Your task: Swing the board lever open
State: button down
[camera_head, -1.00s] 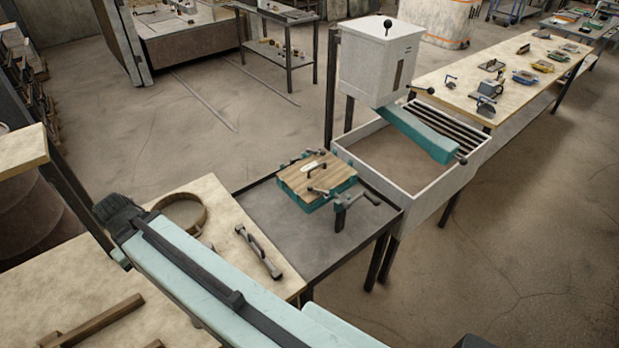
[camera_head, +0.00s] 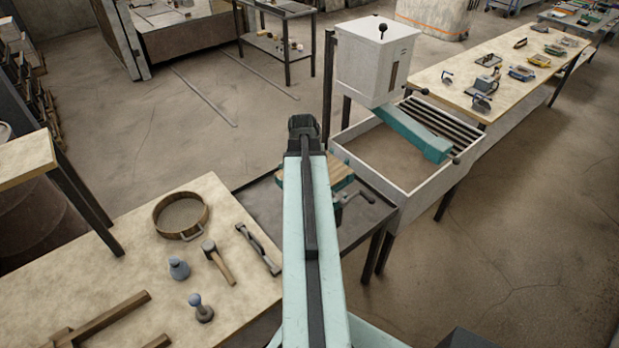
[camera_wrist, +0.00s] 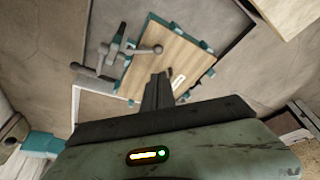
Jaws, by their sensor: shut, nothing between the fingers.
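A wooden board (camera_wrist: 172,52) on a teal base shows in the wrist view; in the head view my arm covers much of the board (camera_head: 341,177). A grey lever (camera_wrist: 140,50) with a round dark knob reaches over the board's edge, beside a grey bracket with a handle (camera_wrist: 96,68). That handle also shows in the head view (camera_head: 358,194). I cannot tell which part is the board lever. My gripper (camera_wrist: 159,90) is shut and empty, its fingers in front of the board in the wrist view. In the head view my gripper (camera_head: 303,126) seems above the board, touching nothing visible.
The dark metal table (camera_head: 262,208) carries the board. A white sand box (camera_head: 395,195) with a hopper (camera_head: 376,62) and teal chute (camera_head: 418,135) stands to its right. The wooden bench (camera_head: 120,262) at left holds a sieve (camera_head: 181,214), a mallet (camera_head: 217,262) and other tools.

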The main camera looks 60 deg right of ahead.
jog(key=b+x, duration=0.9)
jog(key=shift+w+f, duration=0.1)
jog(key=shift+f, duration=0.25)
jog(key=shift+d+f+b, duration=0.15)
jog(key=shift+f+b, duration=0.05)
jog(key=shift+b, duration=0.1)
jog(key=shift+r, duration=0.1)
